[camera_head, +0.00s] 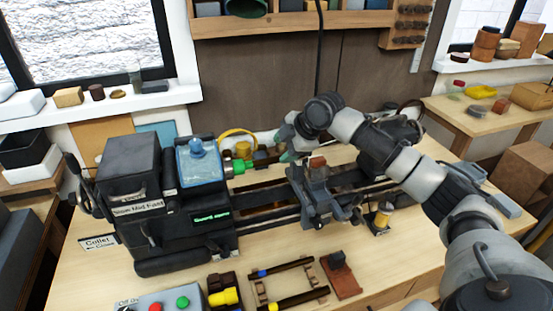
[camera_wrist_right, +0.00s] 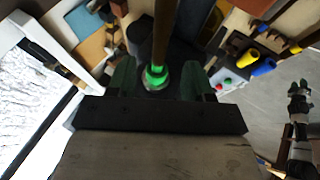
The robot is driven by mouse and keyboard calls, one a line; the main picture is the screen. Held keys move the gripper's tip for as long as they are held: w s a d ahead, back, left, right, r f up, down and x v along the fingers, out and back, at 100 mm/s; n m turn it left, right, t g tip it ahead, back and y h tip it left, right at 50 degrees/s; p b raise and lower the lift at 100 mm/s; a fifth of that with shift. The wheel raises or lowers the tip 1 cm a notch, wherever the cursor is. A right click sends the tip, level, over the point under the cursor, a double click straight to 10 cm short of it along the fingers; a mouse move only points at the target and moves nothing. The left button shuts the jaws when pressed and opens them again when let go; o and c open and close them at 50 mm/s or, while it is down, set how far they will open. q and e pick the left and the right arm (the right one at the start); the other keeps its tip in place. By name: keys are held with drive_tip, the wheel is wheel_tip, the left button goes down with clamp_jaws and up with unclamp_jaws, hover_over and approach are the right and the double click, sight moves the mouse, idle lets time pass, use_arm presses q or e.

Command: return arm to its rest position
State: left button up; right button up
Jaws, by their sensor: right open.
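My right arm reaches in from the lower right in the head view, over the right part of the small lathe (camera_head: 170,222). Its gripper (camera_head: 284,152) is above the lathe bed, behind the carriage (camera_head: 318,192), with its fingertips partly hidden. In the right wrist view its two dark green fingers (camera_wrist_right: 160,74) stand wide apart. A brown rod (camera_wrist_right: 161,35) and a bright green ring (camera_wrist_right: 155,77) show in the gap; I see no finger touching them. The green chuck (camera_head: 239,167) is left of the gripper in the head view.
A control box with coloured buttons (camera_head: 160,303) and a wooden rack (camera_head: 290,286) lie at the bench front. A yellow-topped cylinder (camera_head: 383,217) stands below my right forearm. Shelves (camera_head: 300,24) hang behind. A side table (camera_head: 480,122) with small items stands right.

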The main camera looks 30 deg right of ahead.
drive_tip(key=b+v, duration=0.1)
drive_tip(key=v, duration=0.5)
drive_tip(key=s+a+f+m+g, duration=0.1)
drive_tip(key=s+a+f, duration=0.35)
drive_tip(key=f, duration=0.25)
drive_tip(key=s+a+f+m, duration=0.1)
drive_tip(key=s+a+f, duration=0.2)
drive_tip(key=a+f, duration=0.35)
drive_tip(key=s+a+f+m+g, duration=0.1)
drive_tip(key=s+a+f+m, duration=0.1)
drive_tip(key=s+a+f, duration=0.45)
drive_tip(key=s+f+m+g+h, duration=0.1)
drive_tip(key=s+f+m+h, duration=0.15)
drive_tip(key=s+m, duration=0.45)
drive_tip(key=s+f+m+h, duration=0.1)
drive_tip(key=s+f+m, duration=0.25)
drive_tip(key=s, duration=0.75)
wheel_tip(320, 180, down, 29)
drive_tip(key=g+b, duration=0.1)
drive_tip(key=b, duration=0.3)
drive_tip(key=s+d+f+b, duration=0.1)
drive_tip(key=s+f, duration=0.7)
drive_tip(key=f, duration=0.2)
drive_tip(key=s+d+f+g+b, duration=0.1)
drive_tip(key=s+d+f+b, duration=0.1)
drive_tip(key=s+f, duration=0.6)
drive_tip(key=shift+s+d+f+b, duration=0.2)
drive_tip(key=shift+d+f+b, duration=0.1)
drive_tip(key=shift+f, duration=0.65)
drive_tip(key=shift+n, duration=0.25)
